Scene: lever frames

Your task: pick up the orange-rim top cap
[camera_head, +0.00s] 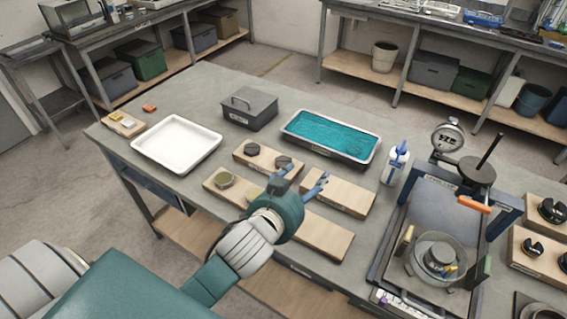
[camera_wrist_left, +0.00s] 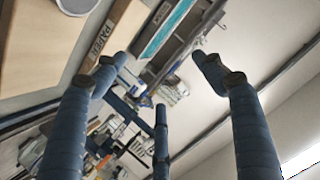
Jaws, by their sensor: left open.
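I cannot make out an orange rim on any cap for certain. On the front wooden board (camera_head: 325,238) lie an olive disc with a pale rim (camera_head: 224,180) and a yellowish disc (camera_head: 253,192), partly hidden by my gripper. Two dark discs (camera_head: 252,149) lie on the board behind. My left gripper (camera_head: 303,177) is open and empty, its blue fingers spread above the boards, right of the olive disc. In the left wrist view its fingers (camera_wrist_left: 165,80) are apart with nothing between them. A grey round thing (camera_wrist_left: 76,4) is cut off at the top edge there. My right gripper is out of view.
Behind are a teal water tray (camera_head: 331,135), a grey lidded box (camera_head: 248,109) and a white tray (camera_head: 177,143). A bottle (camera_head: 394,164) and a press (camera_head: 433,245) stand to the right.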

